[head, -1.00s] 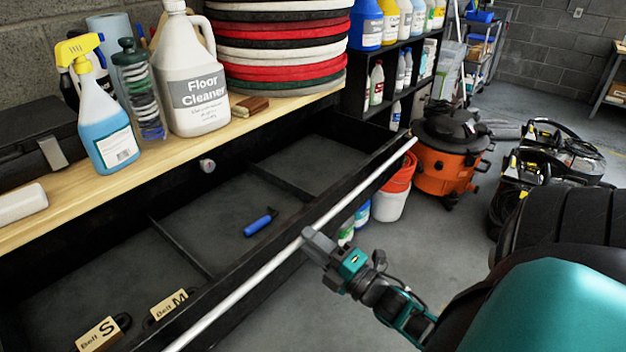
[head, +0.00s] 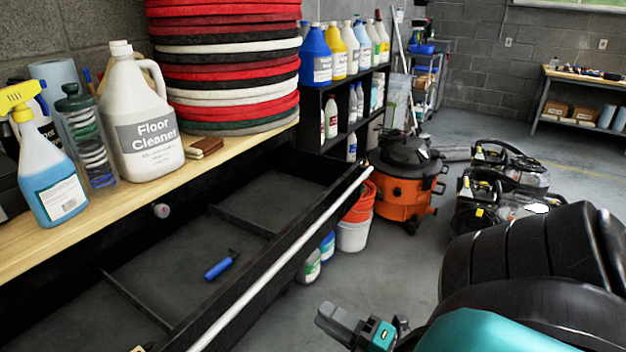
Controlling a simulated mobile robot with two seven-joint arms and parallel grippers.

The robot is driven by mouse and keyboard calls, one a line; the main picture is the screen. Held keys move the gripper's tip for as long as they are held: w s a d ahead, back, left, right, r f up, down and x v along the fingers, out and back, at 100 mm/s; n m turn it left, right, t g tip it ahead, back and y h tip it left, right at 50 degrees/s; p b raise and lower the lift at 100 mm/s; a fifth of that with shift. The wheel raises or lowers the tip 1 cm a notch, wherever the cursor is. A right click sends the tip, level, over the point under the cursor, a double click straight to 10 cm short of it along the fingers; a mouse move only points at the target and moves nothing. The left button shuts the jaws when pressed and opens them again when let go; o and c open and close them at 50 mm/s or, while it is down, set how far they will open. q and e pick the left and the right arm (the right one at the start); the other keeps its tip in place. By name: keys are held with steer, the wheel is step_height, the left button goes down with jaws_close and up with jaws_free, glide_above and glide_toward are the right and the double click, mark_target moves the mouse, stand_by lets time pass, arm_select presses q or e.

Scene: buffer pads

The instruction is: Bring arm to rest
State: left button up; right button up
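My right gripper (head: 338,322) is at the bottom of the head view, in front of the open drawer (head: 262,262). It is apart from the drawer's silver front rail. Its dark fingers point up and left, and I cannot make out a gap between them. Nothing shows in its grip. My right arm comes in from the lower right. My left gripper is not in view.
The drawer holds a blue-handled tool (head: 219,268) in its middle compartment. On the wooden top stand a floor cleaner jug (head: 138,125), a spray bottle (head: 45,165) and stacked pads (head: 225,65). An orange vacuum (head: 402,185) and buckets stand beyond; the floor before the drawer is open.

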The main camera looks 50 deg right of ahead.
steer(key=shift+s, duration=0.2)
stand_by(0.5)
steer(key=w+a+f+m+g, duration=0.1)
steer(key=a+f+m+g, duration=0.2)
steer(key=a+m, duration=0.2)
steer(key=w+a+f+m+g+p, duration=0.1)
steer(key=w+a+f+m+g, duration=0.1)
steer(key=a+m, duration=0.4)
steer(key=w+a+f+m+g, duration=0.2)
steer(key=a+f+m+g, duration=0.1)
steer(key=a, duration=0.5)
steer(key=m+g, duration=0.1)
steer(key=m, duration=0.1)
steer(key=shift+a+f+m, duration=0.3)
